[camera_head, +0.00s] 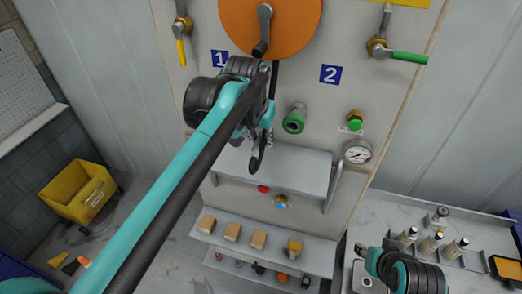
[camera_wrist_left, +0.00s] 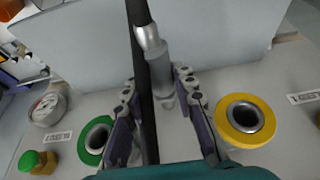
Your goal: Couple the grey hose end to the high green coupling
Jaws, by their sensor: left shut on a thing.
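My left gripper (camera_head: 262,140) is in front of the panel, and its fingers also show in the wrist view (camera_wrist_left: 158,100). It is shut on the grey hose end (camera_wrist_left: 160,72), a silver-grey cylinder between the fingers with black hose beside it. The green coupling (camera_head: 294,120) is on the panel just right of the gripper in the head view. In the wrist view its green ring (camera_wrist_left: 98,138) lies left of the fingers, apart from the hose end. The head view hides most of the hose end behind the gripper.
A yellow-ringed coupling (camera_wrist_left: 247,118) lies right of the fingers in the wrist view. A green-capped fitting (camera_head: 355,119) and a gauge (camera_head: 357,152) are right of the green coupling. A grey shelf (camera_head: 290,170) juts out below. An orange disc (camera_head: 280,20) with a crank is above.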

